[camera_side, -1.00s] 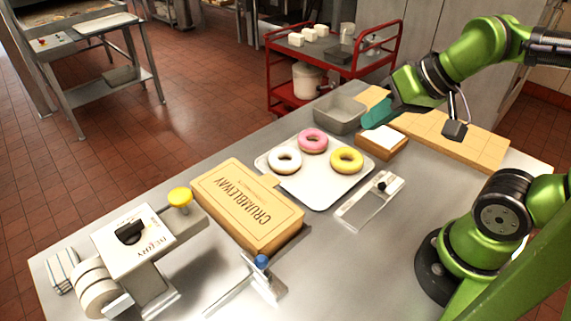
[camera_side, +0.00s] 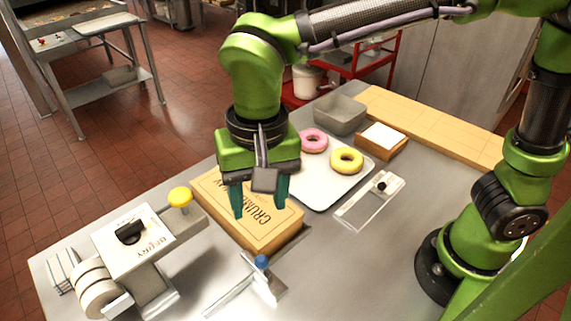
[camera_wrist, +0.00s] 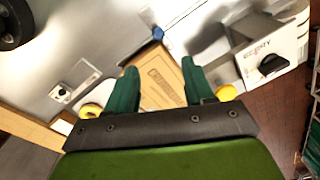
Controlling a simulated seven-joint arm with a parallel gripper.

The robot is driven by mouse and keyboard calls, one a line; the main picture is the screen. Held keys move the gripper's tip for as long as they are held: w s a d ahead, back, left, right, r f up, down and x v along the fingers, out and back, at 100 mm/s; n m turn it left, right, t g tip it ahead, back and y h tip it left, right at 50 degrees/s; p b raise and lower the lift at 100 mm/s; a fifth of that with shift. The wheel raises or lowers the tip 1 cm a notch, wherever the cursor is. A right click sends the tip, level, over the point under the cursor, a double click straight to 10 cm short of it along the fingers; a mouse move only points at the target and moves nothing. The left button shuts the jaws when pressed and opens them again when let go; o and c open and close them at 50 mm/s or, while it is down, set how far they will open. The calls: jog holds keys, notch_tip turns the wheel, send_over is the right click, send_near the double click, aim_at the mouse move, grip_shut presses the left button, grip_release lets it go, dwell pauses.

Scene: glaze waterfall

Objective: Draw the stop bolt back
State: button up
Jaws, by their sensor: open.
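A blue-knobbed fitting (camera_side: 262,262) with a thin metal rod sits on the table in front of the box. Its blue knob also shows at the top of the wrist view (camera_wrist: 157,33). A flat metal plate with a black knob (camera_side: 381,187) lies right of the tray. I cannot tell for certain which of these is the stop bolt. My gripper (camera_side: 260,200) points down over the CRUMBLEWAY box (camera_side: 240,228), behind the blue knob and apart from both fittings. Its teal fingers are open with nothing between them.
A grey machine with a black dial (camera_side: 130,233) and a yellow knob (camera_side: 180,197) stands left of the box. A white tray (camera_side: 322,202) with doughnuts, a grey bin (camera_side: 340,115) and a wooden block (camera_side: 381,140) stand behind. Table around the blue knob is mostly clear.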

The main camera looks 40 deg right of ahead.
aim_at(261, 259)
jog(key=f+m, duration=0.1)
jog(key=f, duration=0.4)
jog(key=f+m, duration=0.1)
jog(key=f, duration=0.4)
jog(key=f+m, duration=0.2)
jog(key=f, duration=0.3)
jog(key=shift+w+a+f+h, duration=0.2)
jog(key=shift+f+h, duration=0.05)
jog(key=shift+h, duration=0.05)
grip_shut()
